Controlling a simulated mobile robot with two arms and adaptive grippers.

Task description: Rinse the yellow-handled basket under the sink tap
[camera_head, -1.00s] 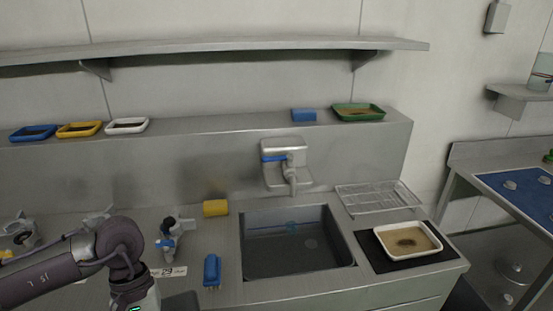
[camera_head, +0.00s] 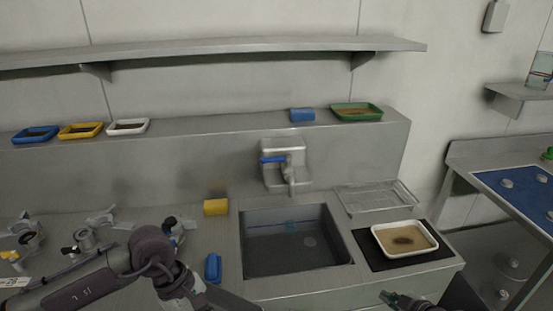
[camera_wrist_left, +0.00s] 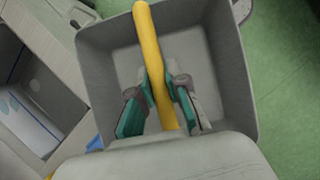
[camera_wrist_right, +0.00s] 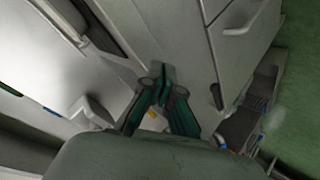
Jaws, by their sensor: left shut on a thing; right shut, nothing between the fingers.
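The yellow-handled basket is a square grey bin (camera_wrist_left: 232,70) with a yellow bar handle (camera_wrist_left: 150,50), seen only in the left wrist view. My left gripper (camera_wrist_left: 160,88) is shut on the yellow handle. In the head view my left arm reaches in from the left and its gripper is below the frame. The sink (camera_head: 270,258) is a dark basin in the counter; part of it shows in the left wrist view (camera_wrist_left: 45,125). The tap (camera_head: 289,178), with a blue lever, is on the wall above it. My right gripper (camera_head: 388,298) is shut and empty (camera_wrist_right: 163,88).
A yellow block (camera_head: 215,207) and a blue one (camera_head: 213,268) are left of the sink. A wire rack (camera_head: 375,198) and a white tray (camera_head: 432,243) on a black mat are right. Several coloured trays and a blue block (camera_head: 302,115) line the ledge behind.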

